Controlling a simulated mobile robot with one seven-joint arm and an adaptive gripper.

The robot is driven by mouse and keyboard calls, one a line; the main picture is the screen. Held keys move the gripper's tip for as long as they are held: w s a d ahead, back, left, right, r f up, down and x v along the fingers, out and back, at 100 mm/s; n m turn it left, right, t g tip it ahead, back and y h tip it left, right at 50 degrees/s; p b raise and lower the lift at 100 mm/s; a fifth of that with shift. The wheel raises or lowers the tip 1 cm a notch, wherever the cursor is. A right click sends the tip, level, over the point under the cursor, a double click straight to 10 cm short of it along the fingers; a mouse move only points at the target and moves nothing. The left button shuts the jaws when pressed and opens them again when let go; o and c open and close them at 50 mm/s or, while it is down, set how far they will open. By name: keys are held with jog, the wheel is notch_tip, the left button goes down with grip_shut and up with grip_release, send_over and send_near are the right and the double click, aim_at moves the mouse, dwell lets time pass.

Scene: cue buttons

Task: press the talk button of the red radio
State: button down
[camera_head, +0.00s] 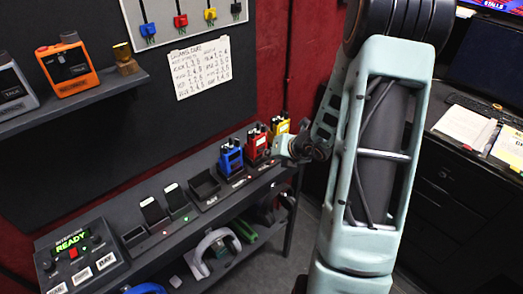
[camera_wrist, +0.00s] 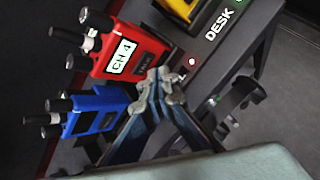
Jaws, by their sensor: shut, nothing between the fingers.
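The red radio (camera_head: 257,143) stands upright in the charger row on the bench, between a blue and a yellow radio. In the wrist view the red radio (camera_wrist: 124,52) shows a "CH 4" label, knobs and an antenna. A dark patch with faint lettering, the talk button (camera_wrist: 146,60), lies beside the label near my fingertips. My gripper (camera_wrist: 160,84) is shut and empty, its tips close to the red radio's lower front. I cannot tell whether they touch it. In the head view my gripper (camera_head: 287,155) is small, in front of the yellow radio's base.
The blue radio (camera_head: 230,156) stands left of the red one and the yellow radio (camera_head: 280,126) right. Empty charger slots and a console (camera_head: 80,255) reading "READY" lie further left. Headphones (camera_head: 217,247) rest on the lower shelf. A desk (camera_head: 470,180) stands at right.

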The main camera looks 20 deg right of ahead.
jog(key=shift+w+a, duration=0.15)
jog(key=shift+w, duration=0.15)
jog(key=shift+w+a, duration=0.2)
jog(key=shift+w, duration=0.35)
dwell(2.1)
jog(key=shift+s+d, duration=0.2)
jog(key=shift+s, duration=0.3)
jog(key=shift+s+d, duration=0.15)
jog(key=shift+s, duration=0.3)
jog(key=s, duration=0.1)
jog(key=s+d, duration=0.1)
jog(key=s, duration=0.2)
jog(key=shift+s+d+b, duration=0.35)
dwell(0.5)
